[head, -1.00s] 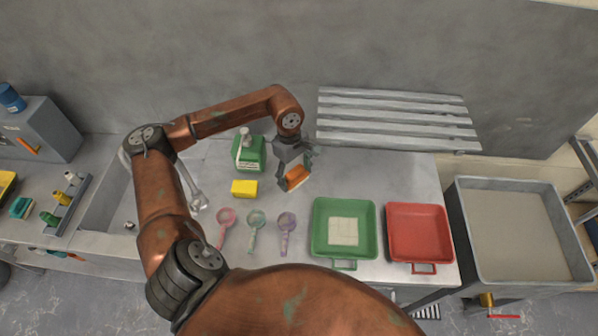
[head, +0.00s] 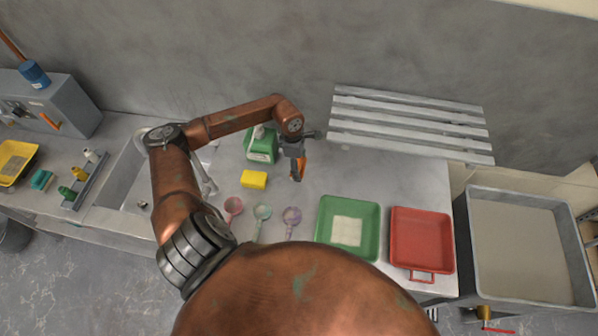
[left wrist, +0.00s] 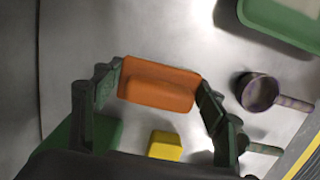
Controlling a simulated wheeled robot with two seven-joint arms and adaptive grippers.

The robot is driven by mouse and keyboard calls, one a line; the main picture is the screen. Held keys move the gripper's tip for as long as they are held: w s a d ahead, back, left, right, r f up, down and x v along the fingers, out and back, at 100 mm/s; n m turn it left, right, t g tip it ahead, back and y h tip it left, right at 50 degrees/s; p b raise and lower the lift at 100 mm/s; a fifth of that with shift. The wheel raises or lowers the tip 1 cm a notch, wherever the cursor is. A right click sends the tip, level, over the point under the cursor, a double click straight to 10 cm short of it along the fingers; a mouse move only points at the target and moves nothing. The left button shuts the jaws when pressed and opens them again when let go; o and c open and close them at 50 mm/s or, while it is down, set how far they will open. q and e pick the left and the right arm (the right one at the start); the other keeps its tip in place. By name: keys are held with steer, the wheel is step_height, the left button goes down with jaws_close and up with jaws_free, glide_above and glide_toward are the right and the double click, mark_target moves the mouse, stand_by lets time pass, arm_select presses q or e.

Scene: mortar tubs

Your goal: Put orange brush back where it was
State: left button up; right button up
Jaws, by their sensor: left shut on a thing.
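The orange brush (head: 298,168) is in my left gripper (head: 297,166), above the metal worktop (head: 400,175) behind the scoops. In the left wrist view the brush (left wrist: 158,86) lies crosswise between the two fingers of the gripper (left wrist: 155,95), which are shut on its ends. From these views I cannot tell how high it is above the worktop. My right gripper is not in view.
Several scoops, including a pink one (head: 233,205) and a purple one (head: 292,216), lie in front. A green tray (head: 330,222) and a red tray (head: 421,240) stand at right. A slatted rack (head: 410,122) is behind. A sink (head: 130,180) is at left. Worktop right of the brush is clear.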

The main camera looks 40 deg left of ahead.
arm_select(q)
steer(key=shift+f, duration=1.05)
step_height(320, 180, down, 3)
steer(key=shift+p, duration=0.35)
steer(key=shift+f, duration=0.1)
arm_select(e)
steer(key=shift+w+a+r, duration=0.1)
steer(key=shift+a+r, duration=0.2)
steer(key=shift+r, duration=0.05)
arm_select(q)
steer(key=shift+f, duration=0.15)
steer(key=o, duration=1.3)
steer(key=shift+o, duration=0.2)
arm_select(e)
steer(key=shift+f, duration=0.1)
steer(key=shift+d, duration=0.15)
